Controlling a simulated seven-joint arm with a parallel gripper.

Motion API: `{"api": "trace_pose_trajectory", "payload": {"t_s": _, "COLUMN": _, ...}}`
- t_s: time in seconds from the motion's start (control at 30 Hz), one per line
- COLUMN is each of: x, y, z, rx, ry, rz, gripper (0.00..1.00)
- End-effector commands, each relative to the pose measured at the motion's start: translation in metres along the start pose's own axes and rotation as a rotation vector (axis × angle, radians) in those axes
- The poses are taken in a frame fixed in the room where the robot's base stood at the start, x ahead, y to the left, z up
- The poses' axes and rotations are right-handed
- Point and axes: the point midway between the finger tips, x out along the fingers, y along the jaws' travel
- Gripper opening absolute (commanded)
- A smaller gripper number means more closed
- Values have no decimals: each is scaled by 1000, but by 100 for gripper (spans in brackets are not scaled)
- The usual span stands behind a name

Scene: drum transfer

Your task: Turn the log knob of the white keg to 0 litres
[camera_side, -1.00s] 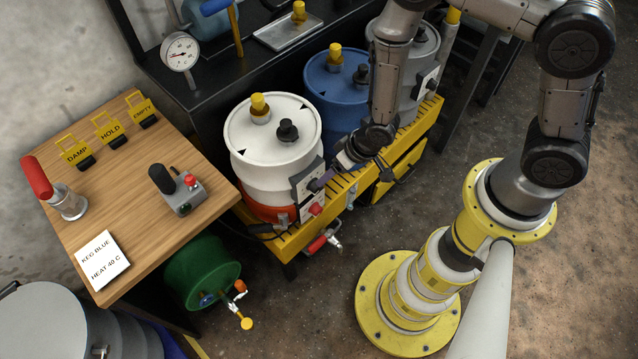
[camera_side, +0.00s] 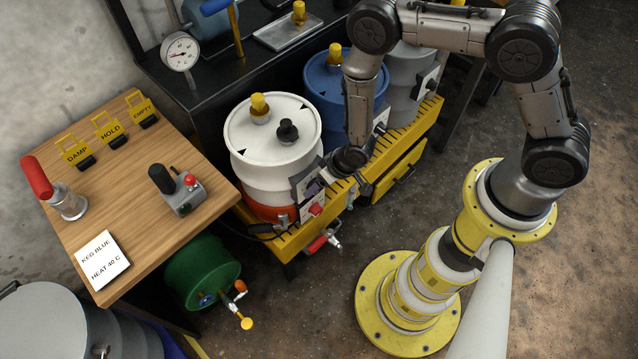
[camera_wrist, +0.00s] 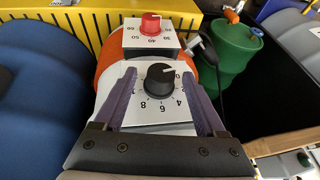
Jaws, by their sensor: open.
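The white keg (camera_side: 272,165) stands on the yellow rack, with an orange band near its foot. Its front panel carries a black log knob (camera_wrist: 160,79) on a white dial plate numbered 0, 2, 4, 6, 8. The knob's white mark points to the upper right in the wrist view, near the 0. My gripper (camera_wrist: 160,76) is open, with one purple finger to the left of the knob and one to the right; gaps show between the fingers and the knob. In the side view my gripper (camera_side: 334,178) is at the keg's panel, partly hiding it.
A red knob (camera_wrist: 151,22) with its own scale sits beyond the log knob. The blue keg (camera_side: 335,90) stands close beside the white one. A green drum (camera_side: 203,272) lies below, near the wooden table (camera_side: 150,215). Open floor lies in front of the rack.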

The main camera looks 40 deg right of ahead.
Motion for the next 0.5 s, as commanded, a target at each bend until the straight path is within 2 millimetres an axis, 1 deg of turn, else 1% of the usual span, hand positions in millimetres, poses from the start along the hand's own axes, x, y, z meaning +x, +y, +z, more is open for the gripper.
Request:
{"api": "trace_pose_trajectory", "payload": {"t_s": 0.03, "x": 0, "y": 0, "z": 0, "rx": 0, "ry": 0, "rz": 0, "gripper": 68}}
{"api": "trace_pose_trajectory", "payload": {"t_s": 0.07, "x": 0, "y": 0, "z": 0, "rx": 0, "ry": 0, "rz": 0, "gripper": 62}}
{"api": "trace_pose_trajectory", "payload": {"t_s": 0.1, "x": 0, "y": 0, "z": 0, "rx": 0, "ry": 0, "rz": 0, "gripper": 55}}
{"api": "trace_pose_trajectory", "payload": {"t_s": 0.27, "x": 0, "y": 0, "z": 0, "rx": 0, "ry": 0, "rz": 0, "gripper": 26}}
{"api": "trace_pose_trajectory", "payload": {"t_s": 0.4, "x": 0, "y": 0, "z": 0, "rx": 0, "ry": 0, "rz": 0, "gripper": 1}}
{"api": "trace_pose_trajectory", "payload": {"t_s": 0.5, "x": 0, "y": 0, "z": 0, "rx": 0, "ry": 0, "rz": 0, "gripper": 0}}
